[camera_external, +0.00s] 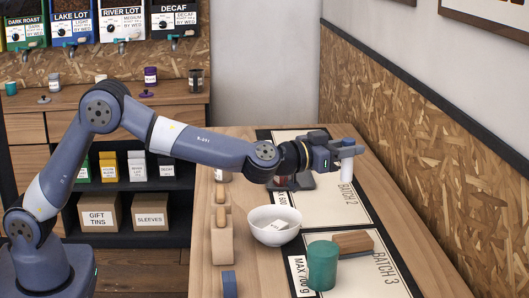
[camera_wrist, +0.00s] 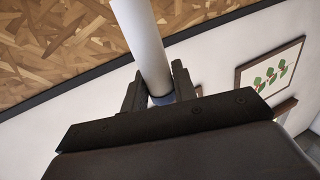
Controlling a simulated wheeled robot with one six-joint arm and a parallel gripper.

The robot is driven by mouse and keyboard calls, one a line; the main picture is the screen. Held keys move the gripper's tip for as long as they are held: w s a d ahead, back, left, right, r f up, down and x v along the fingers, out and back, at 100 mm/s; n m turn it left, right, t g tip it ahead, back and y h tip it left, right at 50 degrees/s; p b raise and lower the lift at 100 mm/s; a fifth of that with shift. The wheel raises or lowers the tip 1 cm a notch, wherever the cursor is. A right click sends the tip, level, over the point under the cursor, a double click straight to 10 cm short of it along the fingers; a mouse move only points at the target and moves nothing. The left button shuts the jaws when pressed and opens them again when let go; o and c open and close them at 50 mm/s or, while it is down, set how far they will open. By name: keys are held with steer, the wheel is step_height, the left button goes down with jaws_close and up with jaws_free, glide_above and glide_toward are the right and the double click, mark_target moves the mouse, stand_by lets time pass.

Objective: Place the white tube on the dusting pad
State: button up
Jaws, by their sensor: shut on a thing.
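The white tube (camera_external: 347,170) is held in my gripper (camera_external: 342,151) above the back right part of the table, roughly upright, with a blue-grey end at its top. In the wrist view the tube (camera_wrist: 148,45) runs up from between the two fingers of my gripper (camera_wrist: 160,92), with a blue part by the fingertips. My gripper is shut on it. I cannot tell which thing is the dusting pad; no label for it can be read.
The table has panels marked Batch 2 (camera_external: 348,204) and Batch 3 (camera_external: 385,271). A white bowl (camera_external: 262,232), a green cylinder (camera_external: 322,266), a wooden block (camera_external: 353,242), a blue block (camera_external: 229,284) and a wooden rack (camera_external: 222,245) stand there. The OSB wall (camera_external: 430,130) borders the right side.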

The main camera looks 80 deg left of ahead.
glide_above(341, 239)
step_height(341, 239, down, 15)
steer(key=shift+a+f, duration=0.1)
stand_by(0.5)
steer(key=shift+f+b, duration=0.2)
steer(key=shift+b, duration=0.25)
steer(key=o, duration=0.9)
steer(key=shift+r, duration=0.1)
steer(key=shift+o, duration=0.2)
steer(key=shift+r, duration=0.15)
steer(key=b+v, duration=0.1)
steer(key=v, duration=1.1)
